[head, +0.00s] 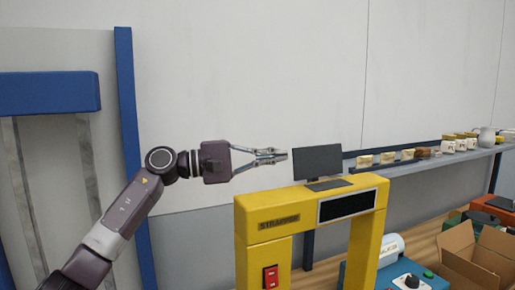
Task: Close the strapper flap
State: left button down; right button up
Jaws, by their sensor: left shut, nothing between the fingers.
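The yellow strapper (310,205) is an arch with a name label, a dark display and a red switch on its left leg. A dark grey panel, which looks like the strapper flap (318,162), stands raised on its top. A small dark plate lies at the panel's foot. My left gripper (286,155) is shut and empty, pointing right above the strapper's left end. Its fingertips are close to the panel's left edge; I cannot tell whether they touch it. My right gripper is out of view.
A wall shelf (440,163) with several small boxes runs behind at right. An open cardboard box (470,262) and a blue device (405,277) with a knob stand at lower right. A blue-framed door structure (128,110) is at left. The wall above the strapper is clear.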

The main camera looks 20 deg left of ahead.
aim_at(296, 154)
pick_arm(q)
jog(key=d+p, duration=0.1)
jog(key=d, duration=0.2)
jog(key=d+p, duration=0.1)
jog(key=d, duration=0.1)
jog(key=shift+s+r+p, duration=0.3)
jog(key=shift+s+p, duration=0.05)
jog(key=shift+s, duration=0.05)
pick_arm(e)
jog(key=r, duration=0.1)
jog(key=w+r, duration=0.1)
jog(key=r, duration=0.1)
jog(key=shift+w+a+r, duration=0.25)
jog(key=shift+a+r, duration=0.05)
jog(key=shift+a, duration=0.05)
pick_arm(q)
jog(key=shift+s+r, duration=0.1)
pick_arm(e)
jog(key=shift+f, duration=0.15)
pick_arm(q)
jog(key=shift+r+m+b, duration=0.1)
jog(key=shift+m+b, duration=0.3)
jog(key=shift+b, duration=0.05)
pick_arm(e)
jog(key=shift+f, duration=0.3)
